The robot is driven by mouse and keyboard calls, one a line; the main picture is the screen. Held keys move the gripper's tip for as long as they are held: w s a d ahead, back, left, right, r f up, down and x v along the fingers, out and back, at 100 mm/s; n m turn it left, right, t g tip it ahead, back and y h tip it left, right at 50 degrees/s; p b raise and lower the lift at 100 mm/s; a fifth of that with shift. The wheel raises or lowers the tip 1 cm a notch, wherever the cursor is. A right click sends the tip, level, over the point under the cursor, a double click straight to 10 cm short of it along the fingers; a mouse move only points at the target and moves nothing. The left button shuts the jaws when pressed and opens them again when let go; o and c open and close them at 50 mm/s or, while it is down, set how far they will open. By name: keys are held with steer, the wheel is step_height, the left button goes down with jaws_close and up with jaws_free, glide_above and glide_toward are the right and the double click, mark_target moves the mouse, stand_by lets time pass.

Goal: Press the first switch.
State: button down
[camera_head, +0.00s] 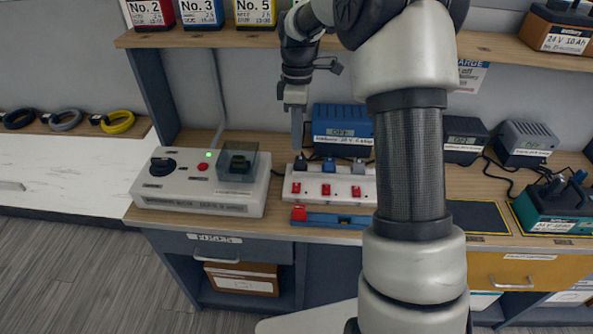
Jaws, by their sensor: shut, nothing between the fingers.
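A white power strip (312,200) lies on the wooden bench with three red switches in a row: left switch (296,188), middle switch (326,190) and right switch (356,191). A plug stands behind each one: black plug (300,163), blue plug (329,165) and grey plug (359,168). My gripper (297,147) points down with its fingers together and empty. In the picture its tips are just above the black plug, up from the left switch. I cannot tell their exact height. My arm covers the area right of the strip.
A white box (205,205) with a green light and a clear cover stands left. A blue charger (342,126) reading OFF stands behind. An upper shelf (200,39) hangs above.

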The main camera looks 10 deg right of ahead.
mark_target(296, 191)
steer(key=f, duration=0.4)
steer(key=s+f+b, duration=0.1)
steer(key=f, duration=0.8)
steer(key=shift+s+a+f+b, duration=0.25)
steer(key=shift+s+f+b, duration=0.05)
steer(key=shift+f+b, duration=0.1)
steer(key=shift+s+f, duration=0.2)
steer(key=shift+f, duration=0.1)
